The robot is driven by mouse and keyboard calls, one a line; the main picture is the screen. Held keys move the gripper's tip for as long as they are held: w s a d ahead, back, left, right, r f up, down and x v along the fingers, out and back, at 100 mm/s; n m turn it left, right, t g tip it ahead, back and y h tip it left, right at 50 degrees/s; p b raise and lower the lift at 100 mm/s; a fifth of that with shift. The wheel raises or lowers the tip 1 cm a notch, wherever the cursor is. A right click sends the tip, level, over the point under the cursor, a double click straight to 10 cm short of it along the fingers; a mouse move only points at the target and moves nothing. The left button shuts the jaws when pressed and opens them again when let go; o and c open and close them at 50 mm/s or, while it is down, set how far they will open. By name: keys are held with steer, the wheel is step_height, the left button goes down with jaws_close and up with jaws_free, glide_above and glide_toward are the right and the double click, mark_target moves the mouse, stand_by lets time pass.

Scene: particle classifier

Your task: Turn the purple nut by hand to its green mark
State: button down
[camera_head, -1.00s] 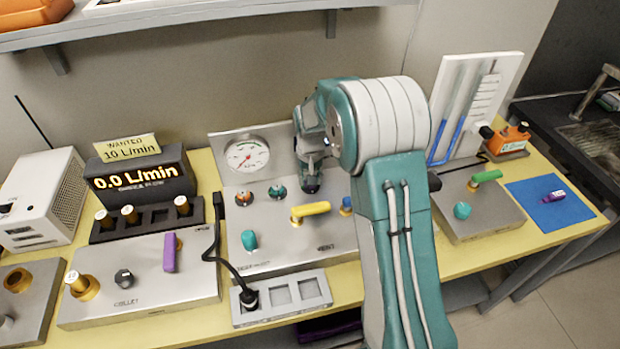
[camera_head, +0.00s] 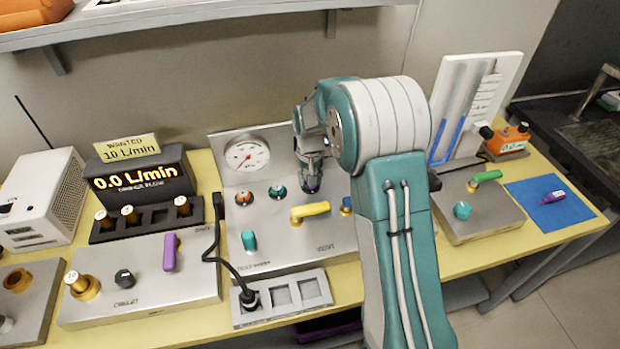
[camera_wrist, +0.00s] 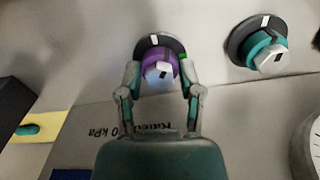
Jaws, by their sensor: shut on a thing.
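The purple nut (camera_wrist: 160,68) sits on a dark round collar (camera_wrist: 150,43) on the grey panel in the wrist view. It has a pale hexagonal face. A white mark shows on the collar above the nut, and a small green mark (camera_wrist: 183,56) shows at its right, beside my right finger. My gripper (camera_wrist: 161,90) has one finger on each side of the nut and is shut on it. In the head view my gripper (camera_head: 309,188) points down at the panel and hides most of the nut.
A teal nut (camera_wrist: 262,53) on a similar collar is close by. An orange nut (camera_head: 243,198), a pressure gauge (camera_head: 246,155) and a yellow lever (camera_head: 310,211) share the panel. A flow display (camera_head: 146,178) reads 0.0 L/min.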

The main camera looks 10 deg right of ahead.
steer(key=shift+c, duration=1.2)
jaws_free()
steer(key=shift+r, duration=0.25)
steer(key=shift+a+f, duration=0.1)
steer(key=shift+f, duration=0.05)
step_height(320, 180, up, 12)
steer(key=shift+f, duration=0.1)
